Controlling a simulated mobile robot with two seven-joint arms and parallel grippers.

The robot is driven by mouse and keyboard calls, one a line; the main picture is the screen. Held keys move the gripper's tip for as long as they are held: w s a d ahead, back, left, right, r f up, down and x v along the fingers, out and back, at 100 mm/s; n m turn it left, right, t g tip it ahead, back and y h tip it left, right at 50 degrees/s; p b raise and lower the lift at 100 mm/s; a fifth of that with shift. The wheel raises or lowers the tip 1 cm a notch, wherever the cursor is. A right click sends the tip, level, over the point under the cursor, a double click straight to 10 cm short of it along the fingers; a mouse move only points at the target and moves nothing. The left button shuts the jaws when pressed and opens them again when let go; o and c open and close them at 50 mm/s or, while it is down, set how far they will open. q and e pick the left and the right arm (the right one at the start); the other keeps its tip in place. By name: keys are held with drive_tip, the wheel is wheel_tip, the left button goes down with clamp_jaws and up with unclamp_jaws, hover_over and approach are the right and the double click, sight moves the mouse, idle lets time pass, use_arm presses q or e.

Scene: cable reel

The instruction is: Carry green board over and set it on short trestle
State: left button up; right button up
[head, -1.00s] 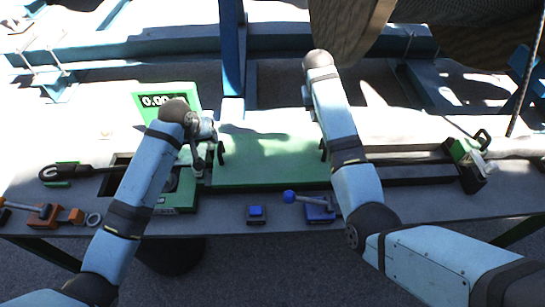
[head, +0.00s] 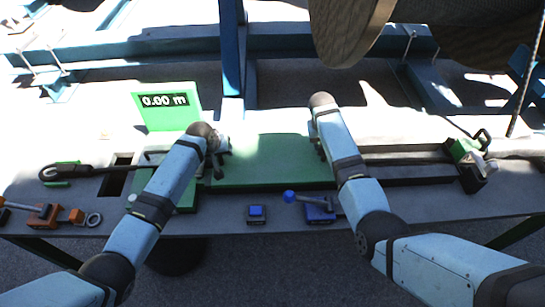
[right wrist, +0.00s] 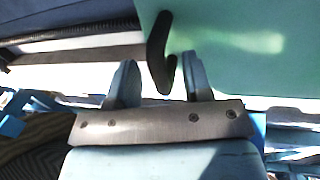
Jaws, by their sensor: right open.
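The green board (head: 272,165) lies flat on the grey bench in the middle of the head view. My left gripper (head: 218,160) is at the board's left end, small and dark there, so its jaw state is unclear. My right gripper (head: 320,147) is at the board's right end, mostly hidden by my wrist. In the right wrist view the right gripper (right wrist: 158,68) is open, and a black handle (right wrist: 162,50) on the board's edge shows between its two fingers. The board also fills the upper right there (right wrist: 245,45). I cannot make out a short trestle.
A green display (head: 165,105) reading 0.00 m stands behind the left gripper. A blue button box (head: 256,214) and a blue-knobbed lever (head: 317,208) sit on the bench's front strip. A black-and-green clamp (head: 467,165) is at right. A large reel (head: 345,30) overhangs behind.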

use_arm(q)
drive_tip(key=shift+w+f, duration=0.1)
drive_tip(key=shift+f, duration=0.15)
use_arm(e)
drive_tip(key=shift+f, duration=0.3)
use_arm(q)
drive_tip(key=c, duration=0.9)
use_arm(e)
clamp_jaws()
use_arm(q)
clamp_jaws()
drive_tip(key=shift+d+r, duration=0.1)
use_arm(e)
drive_tip(key=shift+r, duration=0.15)
